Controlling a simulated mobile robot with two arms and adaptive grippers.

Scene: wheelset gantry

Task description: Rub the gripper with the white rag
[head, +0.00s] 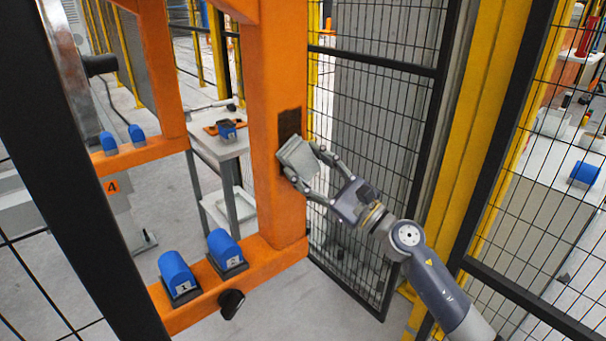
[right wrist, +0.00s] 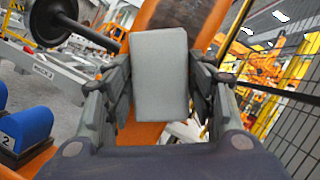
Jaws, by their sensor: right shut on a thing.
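My right gripper (head: 306,161) is shut on a pale grey-white rag (head: 298,157), which looks like a flat rectangular pad. In the right wrist view the rag (right wrist: 160,72) sits upright between the two fingers (right wrist: 162,95). The rag is in front of the orange gantry post (head: 275,70), at the lower edge of a dark patch (head: 289,122) on it. I cannot tell whether the rag touches the post. My left gripper is not in view.
Blue blocks marked 1 (head: 177,273) and 2 (head: 225,248) sit on the lower orange beam (head: 262,262). A small table (head: 222,145) stands behind the gantry. A black mesh fence panel (head: 375,130) and yellow post (head: 470,130) stand close to my right arm.

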